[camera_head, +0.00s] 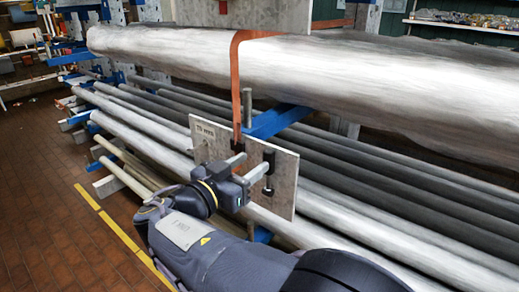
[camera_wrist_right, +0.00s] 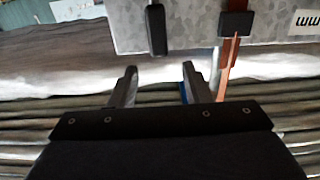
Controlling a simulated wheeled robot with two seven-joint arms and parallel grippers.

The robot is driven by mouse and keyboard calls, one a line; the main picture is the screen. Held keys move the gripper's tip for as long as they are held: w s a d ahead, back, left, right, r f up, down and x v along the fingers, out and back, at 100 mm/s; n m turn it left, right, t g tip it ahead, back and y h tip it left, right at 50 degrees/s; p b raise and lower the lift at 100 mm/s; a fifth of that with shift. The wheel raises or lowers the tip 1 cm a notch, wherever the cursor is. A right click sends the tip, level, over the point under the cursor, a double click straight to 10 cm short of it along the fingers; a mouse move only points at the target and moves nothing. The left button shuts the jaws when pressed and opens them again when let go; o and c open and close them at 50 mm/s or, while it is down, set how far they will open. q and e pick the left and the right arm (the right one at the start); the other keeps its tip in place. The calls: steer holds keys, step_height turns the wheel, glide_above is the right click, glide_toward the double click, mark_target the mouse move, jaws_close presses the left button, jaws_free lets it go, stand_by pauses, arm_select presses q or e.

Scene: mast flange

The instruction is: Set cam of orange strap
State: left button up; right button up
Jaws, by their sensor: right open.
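The orange strap (camera_head: 236,85) runs over the big pale mast and down to a black cam piece (camera_head: 237,146) on the grey lower plate (camera_head: 284,198). In the right wrist view the strap (camera_wrist_right: 225,68) meets a black cam piece (camera_wrist_right: 235,23) on the plate (camera_wrist_right: 190,28). A second black lever (camera_head: 268,170) is on the plate to the right; it also shows in the wrist view (camera_wrist_right: 156,30). My right gripper (camera_head: 246,167) is open in front of the plate. In the wrist view its fingers (camera_wrist_right: 159,84) are apart with nothing between them. My left gripper is out of view.
The big mast (camera_head: 400,85) lies across above several grey and silver poles (camera_head: 350,170) on blue rack arms (camera_head: 278,121). An upper metal plate (camera_head: 262,14) is at the top. A brick floor (camera_head: 60,210) with a yellow line (camera_head: 120,232) is clear at left.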

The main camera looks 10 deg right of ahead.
mark_target(266, 154)
steer(key=p+x, duration=0.1)
steer(key=x, duration=0.3)
steer(key=shift+w+d, duration=0.15)
steer(key=shift+x, duration=0.8)
jaws_close()
